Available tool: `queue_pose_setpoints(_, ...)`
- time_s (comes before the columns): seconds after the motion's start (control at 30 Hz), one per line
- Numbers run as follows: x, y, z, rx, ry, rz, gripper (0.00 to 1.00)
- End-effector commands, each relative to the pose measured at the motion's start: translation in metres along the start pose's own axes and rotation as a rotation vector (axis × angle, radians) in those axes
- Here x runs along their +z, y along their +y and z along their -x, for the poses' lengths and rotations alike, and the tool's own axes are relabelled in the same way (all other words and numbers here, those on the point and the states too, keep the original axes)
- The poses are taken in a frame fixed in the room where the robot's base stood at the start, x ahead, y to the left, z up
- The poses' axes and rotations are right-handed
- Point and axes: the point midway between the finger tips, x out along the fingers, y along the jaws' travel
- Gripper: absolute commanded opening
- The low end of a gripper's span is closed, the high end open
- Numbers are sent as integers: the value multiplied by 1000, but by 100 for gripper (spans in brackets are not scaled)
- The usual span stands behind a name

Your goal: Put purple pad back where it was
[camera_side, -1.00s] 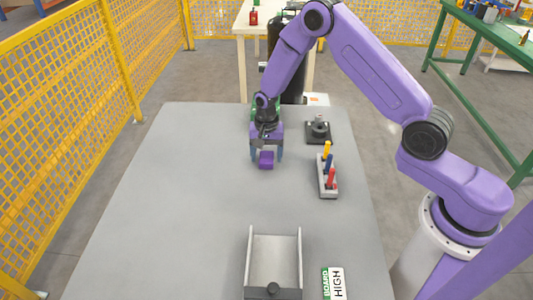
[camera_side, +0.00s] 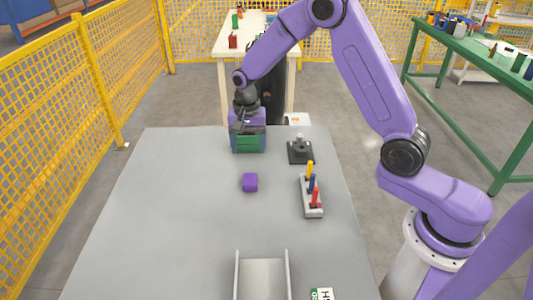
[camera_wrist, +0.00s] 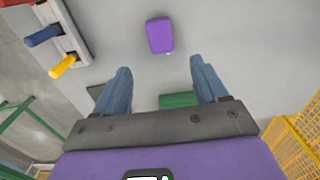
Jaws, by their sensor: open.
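The purple pad (camera_side: 250,182) lies on the grey table by itself, left of the tool rack. It also shows in the wrist view (camera_wrist: 159,36), flat on the table beyond my fingertips. My gripper (camera_wrist: 160,68) is open with its two blue fingers apart and nothing held between them. In the side view my gripper (camera_side: 247,128) is at the far end of the table, behind the pad and apart from it. A green block (camera_side: 248,144) shows at my gripper there; its green surface also appears between the fingers' bases in the wrist view (camera_wrist: 179,99).
A rack (camera_side: 313,211) with yellow, blue and red handles stands right of the pad. A dark fixture (camera_side: 299,152) is behind it. A metal tray (camera_side: 263,278) and a label card (camera_side: 322,294) are at the front. The left table area is clear.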

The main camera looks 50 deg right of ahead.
Motion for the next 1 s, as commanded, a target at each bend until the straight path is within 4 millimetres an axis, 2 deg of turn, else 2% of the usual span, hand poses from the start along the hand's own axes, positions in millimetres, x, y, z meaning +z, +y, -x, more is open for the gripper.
queue_pose_setpoints(0.27,8,0,8,-2,2,50,72)
queue_pose_setpoints(0.47,47,8,33,-7,5,286,72)
queue_pose_setpoints(0.77,117,47,69,-13,10,720,72)
queue_pose_setpoints(1.0,166,97,90,-18,14,1067,72)
